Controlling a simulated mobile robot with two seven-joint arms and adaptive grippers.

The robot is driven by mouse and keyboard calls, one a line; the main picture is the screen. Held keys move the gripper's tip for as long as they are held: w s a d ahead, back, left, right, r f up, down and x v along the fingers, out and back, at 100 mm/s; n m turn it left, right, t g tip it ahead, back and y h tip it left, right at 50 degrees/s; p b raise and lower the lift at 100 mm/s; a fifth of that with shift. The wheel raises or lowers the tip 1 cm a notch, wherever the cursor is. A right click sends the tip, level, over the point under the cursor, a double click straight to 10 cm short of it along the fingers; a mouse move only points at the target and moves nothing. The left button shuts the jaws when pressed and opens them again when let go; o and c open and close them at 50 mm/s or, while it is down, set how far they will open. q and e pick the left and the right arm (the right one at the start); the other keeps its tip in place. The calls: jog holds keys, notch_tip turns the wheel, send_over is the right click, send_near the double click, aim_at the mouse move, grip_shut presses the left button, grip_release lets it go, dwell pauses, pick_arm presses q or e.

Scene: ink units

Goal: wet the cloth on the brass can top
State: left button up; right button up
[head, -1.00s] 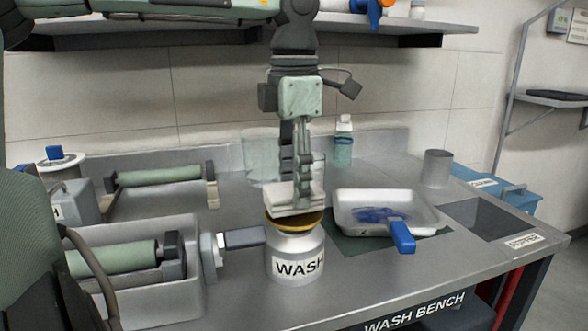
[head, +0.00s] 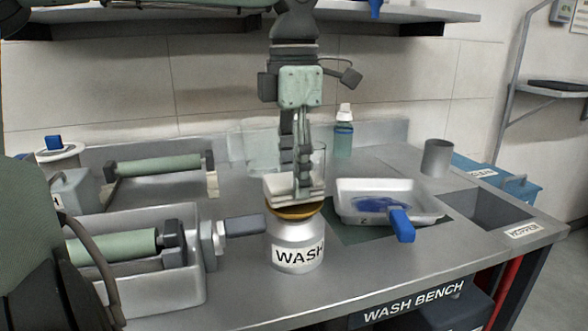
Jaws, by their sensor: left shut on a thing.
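The can labelled WASH (head: 297,246) stands upright near the front of the bench, with a round brass top (head: 296,212). My left gripper (head: 303,190) points down over the can and is shut on a folded whitish cloth (head: 279,189). The cloth is right at the brass top and hides most of it. I cannot tell from this angle whether it presses the top down. My right gripper is not in view.
A white tray (head: 430,212) with blue ink and a blue-handled tool (head: 402,226) is close on the right. Left stands a grey tub (head: 190,275) with a green roller (head: 110,246). A clear container and a bottle (head: 343,138) stand behind. A hopper opening (head: 488,207) is at right.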

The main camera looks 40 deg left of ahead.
pick_arm(q)
jog(key=shift+f+b, duration=0.65)
jog(key=shift+f, duration=0.3)
dwell(0.6)
dwell(0.5)
jog(key=shift+r+p, duration=0.9)
jog(key=shift+r, duration=2.65)
